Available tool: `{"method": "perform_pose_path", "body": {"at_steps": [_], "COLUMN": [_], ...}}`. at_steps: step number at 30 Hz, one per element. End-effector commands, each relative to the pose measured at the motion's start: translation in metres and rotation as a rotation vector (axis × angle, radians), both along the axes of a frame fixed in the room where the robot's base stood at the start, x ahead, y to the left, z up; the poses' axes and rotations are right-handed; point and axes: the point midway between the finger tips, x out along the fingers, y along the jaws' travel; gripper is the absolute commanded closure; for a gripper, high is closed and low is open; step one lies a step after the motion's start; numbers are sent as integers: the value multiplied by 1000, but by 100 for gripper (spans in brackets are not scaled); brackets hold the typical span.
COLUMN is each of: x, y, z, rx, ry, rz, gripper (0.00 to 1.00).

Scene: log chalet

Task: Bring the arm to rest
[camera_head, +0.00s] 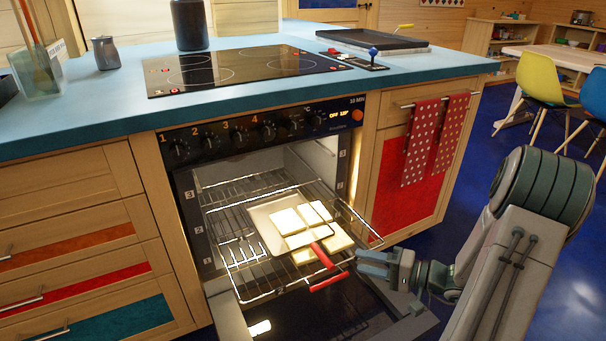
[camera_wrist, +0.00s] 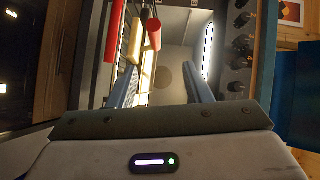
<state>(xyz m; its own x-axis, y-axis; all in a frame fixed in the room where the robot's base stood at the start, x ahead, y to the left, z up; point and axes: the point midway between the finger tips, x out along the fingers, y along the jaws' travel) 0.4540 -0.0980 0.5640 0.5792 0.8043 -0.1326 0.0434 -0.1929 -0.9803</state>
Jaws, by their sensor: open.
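My gripper (camera_head: 368,263) is at the front right of the open oven (camera_head: 270,190), just outside the pulled-out rack. In the wrist view my gripper (camera_wrist: 161,88) has its two blue-grey fingers spread apart with nothing held between them. A light tray (camera_head: 264,224) with several pale square pieces (camera_head: 301,222) sits on the oven rack (camera_head: 232,252). Two red handles stick out toward my gripper, an upper one (camera_head: 322,256) and a lower one (camera_head: 329,281). In the wrist view a red handle (camera_wrist: 152,32) lies beyond the fingers; contact cannot be told.
The oven door (camera_head: 392,328) is folded down below my gripper. A cupboard with red polka-dot towels (camera_head: 421,142) stands to the right of the oven. The blue countertop (camera_head: 113,92) and black cooktop (camera_head: 240,68) are above. Open blue floor (camera_head: 572,290) lies at the right.

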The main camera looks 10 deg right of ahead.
Motion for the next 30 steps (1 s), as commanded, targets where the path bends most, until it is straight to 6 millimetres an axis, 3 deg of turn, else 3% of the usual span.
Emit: {"method": "perform_pose_path", "body": {"at_steps": [4, 8, 12, 18, 30], "x": [-4, -17, -38, -71, -128], "y": [13, 40, 70, 100, 117], "z": [23, 64, 108, 166, 279], "rx": [-23, -81, -182, -364, -808], "ry": [29, 104, 210, 347, 505], "rz": [53, 168, 301, 438, 514], "gripper": [55, 55, 55, 55, 55]}}
